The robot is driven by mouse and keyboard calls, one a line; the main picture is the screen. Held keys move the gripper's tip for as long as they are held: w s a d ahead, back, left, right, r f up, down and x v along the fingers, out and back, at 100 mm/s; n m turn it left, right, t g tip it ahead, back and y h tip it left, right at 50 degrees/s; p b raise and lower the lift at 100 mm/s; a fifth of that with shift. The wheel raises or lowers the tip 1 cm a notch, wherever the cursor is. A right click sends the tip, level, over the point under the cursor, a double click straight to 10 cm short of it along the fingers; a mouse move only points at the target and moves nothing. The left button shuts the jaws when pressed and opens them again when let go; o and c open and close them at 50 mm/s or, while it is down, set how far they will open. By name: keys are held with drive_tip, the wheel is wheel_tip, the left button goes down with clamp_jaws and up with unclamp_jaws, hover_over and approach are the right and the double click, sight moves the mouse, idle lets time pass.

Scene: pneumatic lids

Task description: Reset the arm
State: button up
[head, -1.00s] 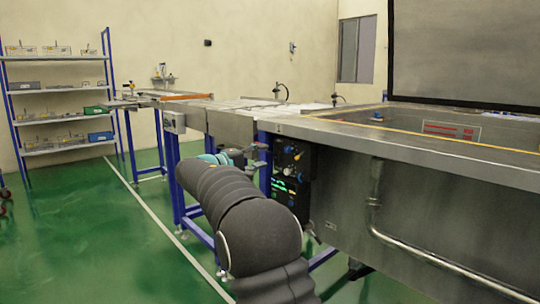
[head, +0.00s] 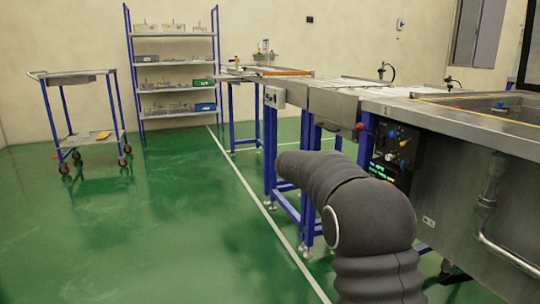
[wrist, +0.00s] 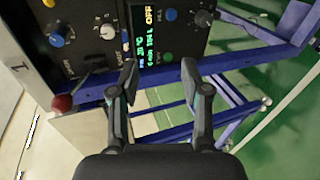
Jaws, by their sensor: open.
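My gripper (wrist: 160,82) shows in the wrist view with its two dark fingers apart and nothing between them. It points towards a black control panel (wrist: 98,60) with knobs and a lit green display. The fingers overlap the panel's edge and blue frame bars in the picture; I see no clear contact. In the head view my dark sleeved arm reaches forward and bends left at the lower right. The gripper itself is hidden there. The same control panel (head: 396,150) sits under the steel bench, just right of and beyond my arm.
A steel tank bench (head: 470,160) runs along the right, with a conveyor line (head: 330,100) on blue legs behind my arm. A wheeled cart (head: 85,135) stands at the left. A shelf rack (head: 175,100) stands at the back wall. The green floor (head: 170,215) at left is open.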

drive_tip(key=s+a+f+g+y, duration=0.2)
drive_tip(key=s+f+y, duration=0.2)
drive_tip(key=s+f, duration=0.45)
drive_tip(key=s+a+r+m+t+y+p, duration=0.1)
drive_tip(key=s+a+y, duration=0.3)
drive_tip(key=s, duration=1.4)
drive_tip(key=s+a+r+m+t+y, duration=0.1)
drive_tip(key=s+a+m+y, duration=0.3)
drive_tip(key=s, duration=1.4)
drive_tip(key=shift+s+a+y+p, duration=0.25)
drive_tip(key=shift+y+p, duration=0.15)
drive_tip(key=shift+y, duration=0.1)
